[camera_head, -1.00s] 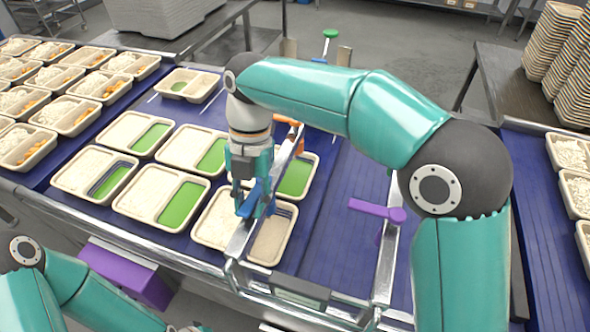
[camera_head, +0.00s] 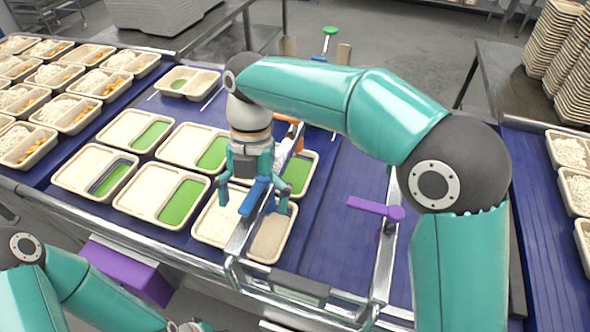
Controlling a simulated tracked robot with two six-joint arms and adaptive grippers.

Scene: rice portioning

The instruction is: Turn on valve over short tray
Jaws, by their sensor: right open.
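My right gripper (camera_head: 254,202) reaches down from above with its two fingers spread apart. A blue valve handle (camera_head: 256,191) on a metal rail lies between the fingers, which stand apart from it on either side. Below the handle is a cream two-compartment tray (camera_head: 212,237) with a white side and a beige side, partly hidden by the rail and gripper. A purple valve handle (camera_head: 376,209) stands to the right, and an orange one (camera_head: 290,121) is partly hidden behind my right gripper. My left gripper (camera_head: 186,326) is cut off at the bottom edge.
Several cream trays with green compartments (camera_head: 181,202) stand on the blue belt (camera_head: 330,215) at the left and middle. Filled trays (camera_head: 64,113) line the far left. Tray stacks (camera_head: 560,60) stand at the right. My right arm spans the upper middle.

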